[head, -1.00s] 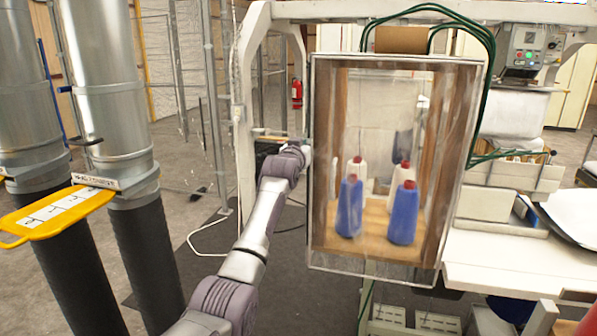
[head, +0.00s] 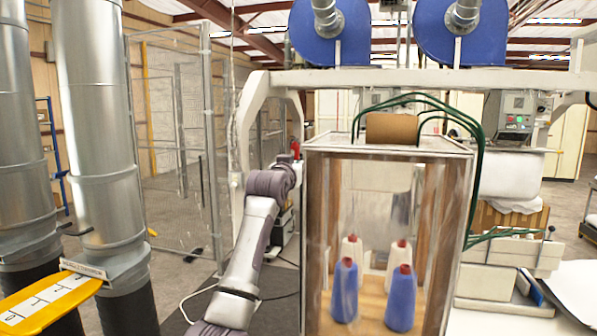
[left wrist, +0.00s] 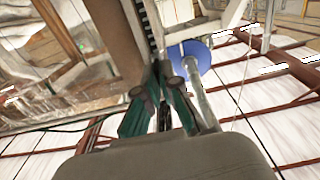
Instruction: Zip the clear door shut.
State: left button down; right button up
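The clear door (head: 385,235) covers the front of a wood-framed box. Blue and white thread cones show through it. My left arm (head: 262,200) reaches up along the door's left side, its wrist end near the upper left corner. The left gripper is hidden in the head view. In the left wrist view, my left gripper (left wrist: 160,68) has its green fingers together at the tips, at the lower end of a dark toothed strip (left wrist: 146,30) that looks like the zipper. I cannot make out a pull between the tips. Clear wrinkled film (left wrist: 55,60) lies to the left. My right gripper is not in view.
A brown cardboard roll (head: 392,128) and green hoses (head: 478,130) sit on top of the box. Blue discs (head: 330,35) hang above a white beam. Metal ducts (head: 95,130) and a yellow tray (head: 50,300) stand left. A white table lies right.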

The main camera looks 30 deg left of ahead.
pick_arm(q)
jog(key=c, duration=1.3)
grip_release()
jog(key=shift+c, duration=0.2)
jog(key=v, duration=1.2)
jog(key=shift+f, duration=0.1)
